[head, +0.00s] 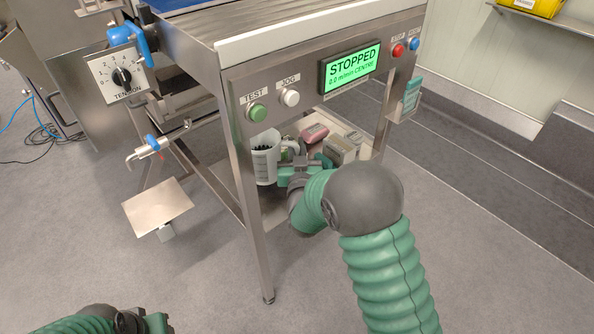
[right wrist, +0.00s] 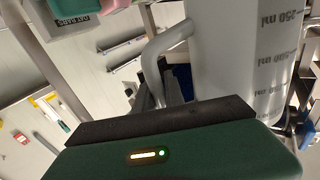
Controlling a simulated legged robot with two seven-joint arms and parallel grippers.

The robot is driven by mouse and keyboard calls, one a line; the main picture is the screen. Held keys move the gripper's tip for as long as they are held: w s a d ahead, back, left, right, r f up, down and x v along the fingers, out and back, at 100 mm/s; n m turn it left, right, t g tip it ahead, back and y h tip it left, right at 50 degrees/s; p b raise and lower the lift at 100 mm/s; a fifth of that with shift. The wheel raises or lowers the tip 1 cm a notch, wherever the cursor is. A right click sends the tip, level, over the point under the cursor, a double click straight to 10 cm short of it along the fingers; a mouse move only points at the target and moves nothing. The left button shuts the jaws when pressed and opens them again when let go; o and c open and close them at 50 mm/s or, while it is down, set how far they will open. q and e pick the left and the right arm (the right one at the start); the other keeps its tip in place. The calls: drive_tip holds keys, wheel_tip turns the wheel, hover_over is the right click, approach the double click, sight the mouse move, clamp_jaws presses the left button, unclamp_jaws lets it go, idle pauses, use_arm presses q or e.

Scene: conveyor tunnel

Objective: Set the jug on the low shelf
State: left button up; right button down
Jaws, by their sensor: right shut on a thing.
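The white jug (head: 264,160) with dark measuring marks is under the conveyor frame, above or at the low shelf (head: 276,214); I cannot tell whether its base touches. It looks about upright in the head view. In the right wrist view the jug (right wrist: 240,60) and its handle (right wrist: 158,62) are close up. My left gripper (head: 140,322) is at the bottom edge, far from the jug, and only partly in view.
A pink item (head: 314,132) and a grey box (head: 342,150) stand right of the jug. A steel leg (head: 245,180) rises in front, left of my right arm. The control panel (head: 330,75) overhangs the shelf. A steel plate (head: 157,207) sticks out at left.

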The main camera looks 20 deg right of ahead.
wheel_tip(320, 180, down, 7)
drive_tip(key=b, duration=0.3)
drive_tip(key=shift+a+f+b, duration=0.1)
drive_tip(key=shift+f+b, duration=0.1)
drive_tip(key=shift+b, duration=0.1)
drive_tip(key=shift+f, duration=0.35)
drive_tip(key=shift+r, duration=0.15)
drive_tip(key=c, duration=1.7)
unclamp_jaws()
drive_tip(key=o, duration=0.3)
drive_tip(key=shift+s, duration=0.1)
